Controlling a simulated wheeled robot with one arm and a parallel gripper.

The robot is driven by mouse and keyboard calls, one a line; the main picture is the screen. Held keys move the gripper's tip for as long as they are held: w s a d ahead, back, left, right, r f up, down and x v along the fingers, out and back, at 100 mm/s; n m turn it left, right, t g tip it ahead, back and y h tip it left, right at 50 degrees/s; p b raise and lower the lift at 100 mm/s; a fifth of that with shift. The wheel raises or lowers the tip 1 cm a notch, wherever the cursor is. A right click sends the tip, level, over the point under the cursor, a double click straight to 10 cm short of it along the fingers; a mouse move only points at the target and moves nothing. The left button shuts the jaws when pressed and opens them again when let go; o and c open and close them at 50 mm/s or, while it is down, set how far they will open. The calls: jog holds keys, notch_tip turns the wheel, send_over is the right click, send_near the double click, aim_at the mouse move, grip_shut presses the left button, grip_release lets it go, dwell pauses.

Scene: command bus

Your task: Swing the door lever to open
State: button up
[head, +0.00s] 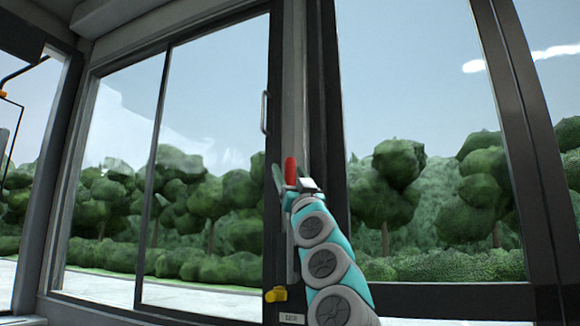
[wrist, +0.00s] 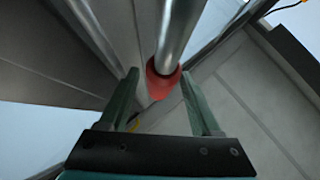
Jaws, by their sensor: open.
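The door lever shows its red grip (head: 290,170) in the head view, at the top of my arm beside the dark door post. In the wrist view the red end (wrist: 162,84) and a shiny metal rod (wrist: 178,30) show. My gripper (head: 284,178) is at the lever, and its green fingers (wrist: 160,76) are apart in the wrist view. The red end appears between the fingertips, with the left finger closer to the panel. I cannot tell whether either finger touches it. My arm hides the lower part of the lever.
A yellow fitting (head: 275,294) and a small label (head: 291,318) are low on the post. A vertical grab handle (head: 264,112) is on the window frame to the left. A large glass pane (head: 420,110) in a dark frame stands to the right.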

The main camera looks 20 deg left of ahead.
grip_shut()
dwell(0.6)
dwell(0.9)
